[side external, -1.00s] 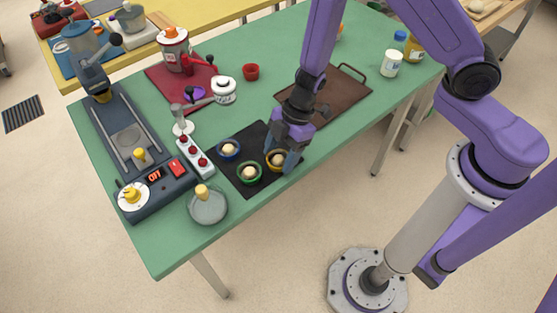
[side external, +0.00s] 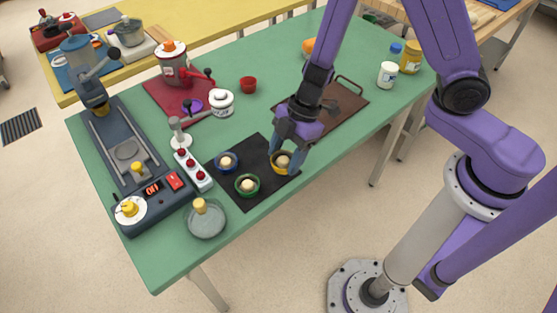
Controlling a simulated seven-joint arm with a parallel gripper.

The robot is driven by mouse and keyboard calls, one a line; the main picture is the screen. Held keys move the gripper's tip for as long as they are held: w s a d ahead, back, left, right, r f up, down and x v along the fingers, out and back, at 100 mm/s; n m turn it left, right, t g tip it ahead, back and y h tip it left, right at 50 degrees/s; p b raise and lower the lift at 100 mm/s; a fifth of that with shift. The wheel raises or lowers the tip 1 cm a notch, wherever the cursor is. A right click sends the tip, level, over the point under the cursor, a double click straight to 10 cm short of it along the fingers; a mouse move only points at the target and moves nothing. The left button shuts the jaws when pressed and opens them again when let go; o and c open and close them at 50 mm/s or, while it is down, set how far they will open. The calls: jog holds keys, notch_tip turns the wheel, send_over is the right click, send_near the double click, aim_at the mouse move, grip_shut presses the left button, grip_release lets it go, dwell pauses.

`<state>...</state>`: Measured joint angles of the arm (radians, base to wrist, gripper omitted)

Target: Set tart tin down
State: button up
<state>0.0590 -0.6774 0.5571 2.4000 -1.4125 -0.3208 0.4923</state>
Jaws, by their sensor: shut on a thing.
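My gripper (side external: 290,146) is shut on a yellow tart tin (side external: 276,168) with a pale filling, at the right edge of the black mat (side external: 257,147). The fingers partly hide this tin. I cannot tell whether its base touches the mat or is slightly above it. A green tart tin (side external: 247,192) sits near the mat's front, and a blue tart tin (side external: 217,165) sits at its left. Both hold the same pale filling.
A brown tray (side external: 345,105) lies behind my gripper. A grey round dish with a knob (side external: 207,220) and a strip with red knobs (side external: 192,170) stand left of the mat. White and yellow jars (side external: 387,75) stand at the far right.

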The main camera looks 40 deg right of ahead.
jog(key=shift+s+d+r, duration=3.25)
jog(key=shift+s+r, duration=0.65)
jog(key=shift+s, duration=1.15)
jog(key=w+d+f+m+t+h, duration=0.1)
jog(key=w+d+m+t+h, duration=0.4)
jog(key=w+d+m, duration=1.55)
jog(key=w+d+m+g+h, duration=0.1)
jog(key=w+d+m+h, duration=0.1)
jog(key=w+m, duration=0.4)
jog(key=shift+w+r+g+h, duration=0.4)
jog(key=shift+w+r, duration=0.05)
jog(key=shift+w, duration=0.65)
jog(key=shift+m, duration=0.35)
jog(key=w+f, duration=0.1)
jog(key=w, duration=0.2)
jog(key=w+d+f, duration=0.1)
jog(key=w, duration=0.1)
jog(key=w+f, duration=0.2)
jog(key=w, duration=0.1)
jog(key=shift+w+d, duration=0.25)
jog(key=shift+w, duration=0.1)
send_over(292, 67)
jog(key=s+a, duration=0.1)
jog(key=s, duration=0.1)
jog(key=f, duration=0.5)
jog(key=shift+w+f, duration=0.1)
jog(key=shift+w, duration=0.1)
jog(key=shift+w+f, duration=0.25)
jog(key=shift+f, duration=1.6)
jog(key=shift+f, duration=0.15)
